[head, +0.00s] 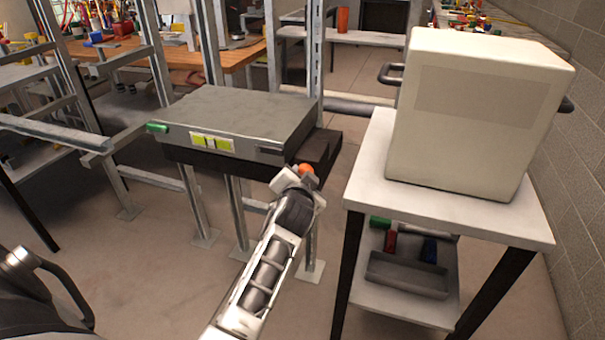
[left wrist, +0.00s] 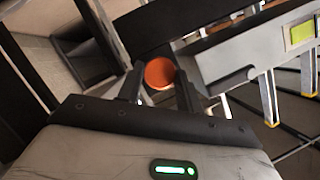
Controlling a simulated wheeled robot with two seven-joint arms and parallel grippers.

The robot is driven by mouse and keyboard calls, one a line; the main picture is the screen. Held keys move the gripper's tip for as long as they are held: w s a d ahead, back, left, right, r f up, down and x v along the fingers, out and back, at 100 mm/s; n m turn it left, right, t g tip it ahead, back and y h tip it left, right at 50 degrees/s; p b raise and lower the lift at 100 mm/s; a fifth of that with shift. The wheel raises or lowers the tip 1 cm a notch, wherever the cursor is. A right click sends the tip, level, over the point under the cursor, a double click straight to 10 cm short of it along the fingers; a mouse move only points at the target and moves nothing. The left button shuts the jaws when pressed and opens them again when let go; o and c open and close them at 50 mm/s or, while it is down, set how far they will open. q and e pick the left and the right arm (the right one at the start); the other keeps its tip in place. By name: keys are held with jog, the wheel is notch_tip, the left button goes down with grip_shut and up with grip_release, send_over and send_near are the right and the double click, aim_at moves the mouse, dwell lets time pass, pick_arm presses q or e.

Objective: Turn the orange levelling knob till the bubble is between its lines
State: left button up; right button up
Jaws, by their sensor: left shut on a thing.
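The orange levelling knob (head: 306,169) is at the right front corner of a grey slab-topped unit (head: 240,112). My left gripper (head: 299,181) reaches it from below and in front. In the left wrist view the round orange knob (left wrist: 159,74) sits between the two dark fingers of my left gripper (left wrist: 160,88), which is shut on it. A yellow-green level vial (head: 212,142) is on the slab's front face. Its bubble is too small to make out against the lines. The vial's edge also shows in the left wrist view (left wrist: 302,33). My right gripper is not in view.
A green piece (head: 157,128) sticks out at the slab's left front corner. Metal frame posts (head: 317,60) rise behind the slab. At right, a white table (head: 450,215) carries a large cream box (head: 475,130). A grey tray (head: 405,275) is on its lower shelf.

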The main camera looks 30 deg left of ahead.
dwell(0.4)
pick_arm(q)
jog(key=o, duration=1)
